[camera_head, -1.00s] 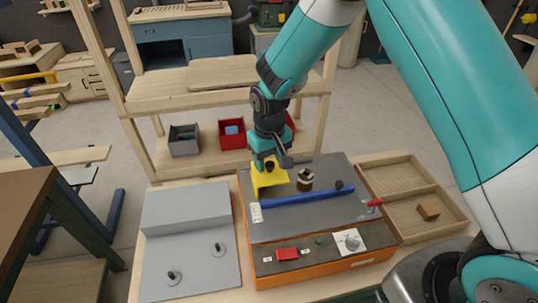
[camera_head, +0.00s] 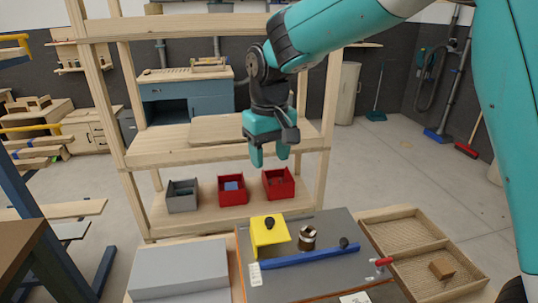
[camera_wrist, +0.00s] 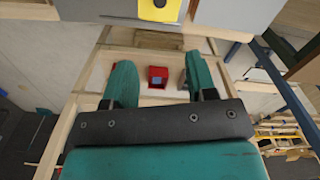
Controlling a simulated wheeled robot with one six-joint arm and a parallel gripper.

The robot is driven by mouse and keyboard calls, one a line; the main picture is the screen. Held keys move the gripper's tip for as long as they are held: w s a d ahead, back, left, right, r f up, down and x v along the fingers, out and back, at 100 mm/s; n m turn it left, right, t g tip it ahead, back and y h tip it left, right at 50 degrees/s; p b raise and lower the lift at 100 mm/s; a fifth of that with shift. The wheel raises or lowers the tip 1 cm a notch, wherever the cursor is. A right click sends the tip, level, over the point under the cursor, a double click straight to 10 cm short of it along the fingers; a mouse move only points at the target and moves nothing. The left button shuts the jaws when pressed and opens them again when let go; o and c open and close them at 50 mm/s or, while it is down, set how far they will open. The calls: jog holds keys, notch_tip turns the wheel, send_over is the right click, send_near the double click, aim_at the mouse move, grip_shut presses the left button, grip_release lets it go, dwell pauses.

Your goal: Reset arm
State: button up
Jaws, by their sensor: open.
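My gripper (camera_head: 270,155) hangs in the air in front of the wooden shelf, above and behind the yellow bracket. Its two teal fingers point down and are apart, with nothing between them. In the wrist view the open fingers (camera_wrist: 155,85) show against the shelf. In the wrist view the bracket (camera_wrist: 160,10) is cut off at the top edge.
The wooden shelf (camera_head: 160,157) holds a grey bin (camera_head: 183,196) and two red bins (camera_head: 278,183). A wooden tray (camera_head: 405,240) with a small wooden block (camera_head: 442,268) lies at the right.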

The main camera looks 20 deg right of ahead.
jog(key=shift+r, duration=0.15)
jog(key=s+r+n+y, duration=0.1)
jog(key=s+n+y, duration=0.3)
jog(key=s, duration=2.1)
jog(key=shift+s+r+n, duration=0.3)
jog(key=shift+s+r, duration=0.05)
